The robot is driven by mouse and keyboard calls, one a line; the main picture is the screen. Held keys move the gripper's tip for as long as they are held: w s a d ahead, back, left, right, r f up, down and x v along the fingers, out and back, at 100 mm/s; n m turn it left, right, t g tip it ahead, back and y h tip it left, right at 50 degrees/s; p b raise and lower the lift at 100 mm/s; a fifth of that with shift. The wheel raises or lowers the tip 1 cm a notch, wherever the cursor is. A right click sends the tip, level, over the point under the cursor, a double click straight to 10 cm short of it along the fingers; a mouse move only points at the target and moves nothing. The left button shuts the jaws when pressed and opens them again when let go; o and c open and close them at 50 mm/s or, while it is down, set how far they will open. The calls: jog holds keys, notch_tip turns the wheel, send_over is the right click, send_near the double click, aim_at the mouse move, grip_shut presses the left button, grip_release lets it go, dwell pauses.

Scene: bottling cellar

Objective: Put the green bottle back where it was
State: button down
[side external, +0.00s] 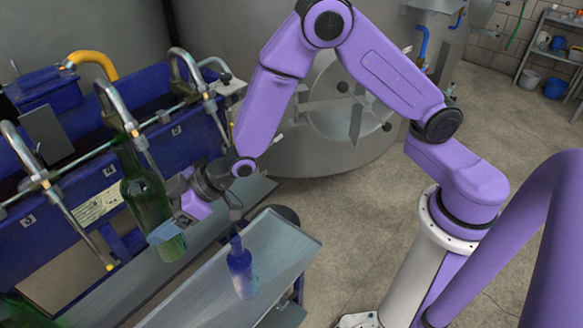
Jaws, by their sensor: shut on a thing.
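The green bottle (143,192) is upright with a slight tilt in the picture, at the blue filling machine on the left. My gripper (168,231) is shut on its lower body, reaching in from the right. One grey-blue finger crosses the front of the bottle and hides part of it. The bottle's neck is just below a curved metal spout (112,104); I cannot tell whether they touch. Its base is over or on the grey metal ledge (205,232); I cannot tell whether it rests there.
A small blue bottle (240,270) stands on a metal tray (281,246) in front of the ledge. Several more spouts line the blue machine (65,112). Another green glass item (16,308) shows at the bottom left. A large steel tank (330,130) stands behind.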

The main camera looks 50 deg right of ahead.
aim_at(151, 199)
jog(key=d+r+m+t+h, duration=0.1)
jog(key=d+m+h, duration=0.2)
jog(key=d, duration=0.8)
jog(key=d+r+m+t+h, duration=0.1)
jog(key=d+m+t+h, duration=0.1)
jog(key=d, duration=1)
jog(key=w+d+r+m+t+h, duration=0.1)
jog(key=d+m+h, duration=0.3)
jog(key=d, duration=0.8)
jog(key=shift+d+r+m+t+h, duration=0.2)
jog(key=shift+r+m+t+h, duration=0.15)
jog(key=shift+m+t, duration=0.45)
jog(key=shift+r, duration=0.1)
